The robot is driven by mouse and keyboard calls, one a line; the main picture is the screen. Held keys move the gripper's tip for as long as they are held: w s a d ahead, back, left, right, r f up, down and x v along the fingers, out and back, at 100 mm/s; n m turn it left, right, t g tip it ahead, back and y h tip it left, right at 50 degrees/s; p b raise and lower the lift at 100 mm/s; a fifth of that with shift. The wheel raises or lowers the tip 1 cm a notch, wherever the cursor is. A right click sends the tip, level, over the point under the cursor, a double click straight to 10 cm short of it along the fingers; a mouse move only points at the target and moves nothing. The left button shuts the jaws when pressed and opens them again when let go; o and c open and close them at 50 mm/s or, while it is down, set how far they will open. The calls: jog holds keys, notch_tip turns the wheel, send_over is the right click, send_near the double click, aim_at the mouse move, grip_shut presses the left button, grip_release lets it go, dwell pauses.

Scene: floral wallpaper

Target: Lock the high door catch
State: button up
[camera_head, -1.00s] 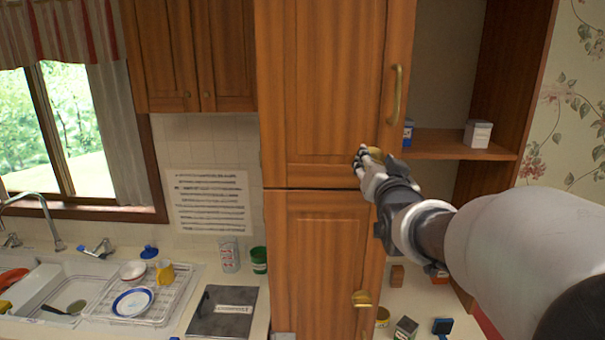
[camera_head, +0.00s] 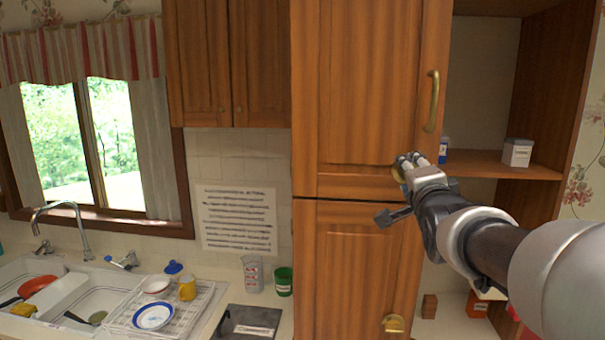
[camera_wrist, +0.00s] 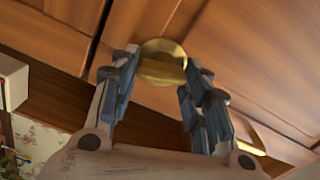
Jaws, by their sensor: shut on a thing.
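The high door catch (camera_head: 397,174) is a round brass piece at the lower right corner of the tall upper cabinet door (camera_head: 360,85). My gripper (camera_head: 408,163) is at the catch, with its fingers around it and partly hiding it. In the wrist view the brass catch (camera_wrist: 162,62) sits between the two fingertips of my gripper (camera_wrist: 160,75), and the fingers are closed on its sides. The upper door looks shut, flush with the lower door (camera_head: 350,265). The catch's exact turn angle is hard to tell behind the fingers.
A brass handle (camera_head: 432,100) stands out above the catch. A second, low catch (camera_head: 394,324) is on the lower door. An open shelf (camera_head: 490,164) with a white box (camera_head: 517,152) lies right of the doors. A counter with a sink and dish rack (camera_head: 195,310) is at left.

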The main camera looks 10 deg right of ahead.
jog(key=shift+m, duration=1.9)
jog(key=o, duration=1.1)
jog(key=shift+c, duration=0.2)
jog(key=v, duration=1.2)
